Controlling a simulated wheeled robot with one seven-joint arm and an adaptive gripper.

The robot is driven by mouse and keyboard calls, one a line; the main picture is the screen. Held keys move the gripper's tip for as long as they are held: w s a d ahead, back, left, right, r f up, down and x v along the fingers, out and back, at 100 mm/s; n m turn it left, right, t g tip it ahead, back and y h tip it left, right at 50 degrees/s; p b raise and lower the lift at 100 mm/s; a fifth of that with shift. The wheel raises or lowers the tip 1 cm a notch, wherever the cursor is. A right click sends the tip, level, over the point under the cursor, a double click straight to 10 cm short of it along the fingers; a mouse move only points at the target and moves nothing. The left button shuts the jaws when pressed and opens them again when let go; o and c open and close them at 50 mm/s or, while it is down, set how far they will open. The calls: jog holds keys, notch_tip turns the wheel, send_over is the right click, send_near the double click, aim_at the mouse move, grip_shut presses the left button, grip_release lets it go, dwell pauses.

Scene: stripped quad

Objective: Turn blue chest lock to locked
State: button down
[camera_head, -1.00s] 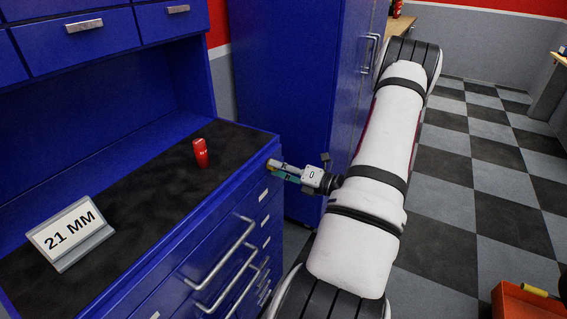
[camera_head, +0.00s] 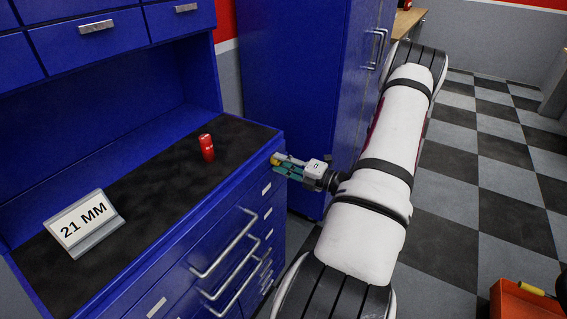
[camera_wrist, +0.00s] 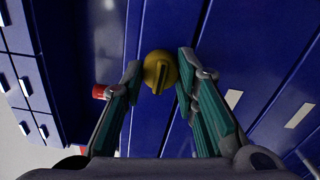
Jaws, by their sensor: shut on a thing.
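The blue chest (camera_head: 178,262) has a dark top and silver drawer handles, at the left and centre of the head view. Its lock is a round yellow knob (camera_wrist: 158,72) with a raised ridge, on the blue front face in the wrist view. The ridge stands close to upright in that view. My gripper (camera_wrist: 160,84) has one teal-padded finger on each side of the knob and is shut on it. In the head view my gripper (camera_head: 277,165) reaches the chest's upper right front corner. The knob is small and partly hidden there.
A red can-like object (camera_head: 207,148) and a "21 MM" sign (camera_head: 85,224) stand on the chest top. A tall blue cabinet (camera_head: 290,85) stands behind my gripper. An orange bin (camera_head: 520,302) is at the lower right. Checkered floor is open at the right.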

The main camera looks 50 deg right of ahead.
jog(key=shift+f, duration=0.1)
jog(key=c, duration=1.2)
grip_release()
jog(key=shift+c, duration=0.2)
jog(key=shift+s, duration=0.15)
jog(key=s+d, duration=0.1)
jog(key=s, duration=1)
jog(key=shift+s, duration=0.35)
